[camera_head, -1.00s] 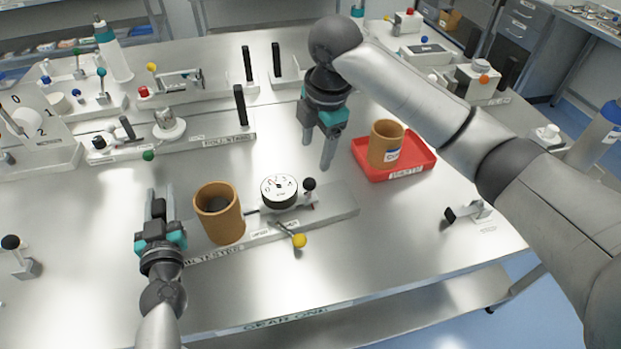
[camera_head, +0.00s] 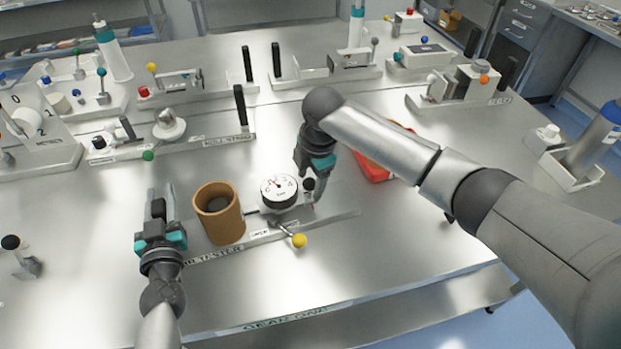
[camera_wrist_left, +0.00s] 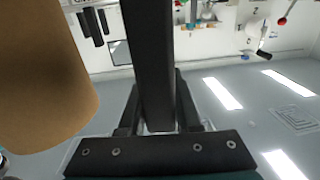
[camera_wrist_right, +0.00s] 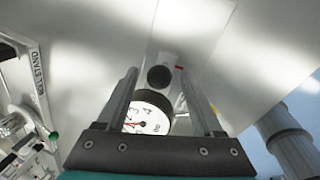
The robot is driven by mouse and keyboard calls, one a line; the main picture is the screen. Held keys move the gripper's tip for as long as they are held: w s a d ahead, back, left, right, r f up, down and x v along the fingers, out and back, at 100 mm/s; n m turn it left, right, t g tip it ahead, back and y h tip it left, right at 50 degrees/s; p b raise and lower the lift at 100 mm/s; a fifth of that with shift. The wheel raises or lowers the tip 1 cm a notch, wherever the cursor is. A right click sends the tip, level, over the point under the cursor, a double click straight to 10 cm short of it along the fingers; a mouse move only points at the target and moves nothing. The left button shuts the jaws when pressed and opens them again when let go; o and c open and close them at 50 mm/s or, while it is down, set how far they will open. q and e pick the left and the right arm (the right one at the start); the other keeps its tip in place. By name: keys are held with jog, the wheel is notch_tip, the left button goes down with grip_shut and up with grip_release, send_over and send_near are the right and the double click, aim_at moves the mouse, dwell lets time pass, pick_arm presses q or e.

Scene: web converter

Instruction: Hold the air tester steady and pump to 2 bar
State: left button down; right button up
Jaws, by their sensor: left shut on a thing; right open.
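The air tester (camera_head: 340,221) is a long low metal base with an orange-brown cylinder (camera_head: 222,221), a round white gauge (camera_head: 279,190), a yellow-knobbed lever (camera_head: 299,241) and a black knob (camera_head: 309,184). My left gripper (camera_head: 155,208) is shut on a dark upright handle (camera_wrist_left: 148,60) at the tester's left end. My right gripper (camera_head: 312,190) is open at the black knob. In the right wrist view the knob (camera_wrist_right: 160,76) lies between the open fingers, beyond the gauge (camera_wrist_right: 147,113). The gauge reading is too small to tell.
A red tray (camera_head: 372,168) lies behind my right forearm, mostly hidden. A small black-knobbed piece (camera_head: 22,258) stands at the left. The table's front strip is clear.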

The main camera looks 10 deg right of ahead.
jog(key=shift+c, duration=0.3)
grip_shut()
dwell(1.0)
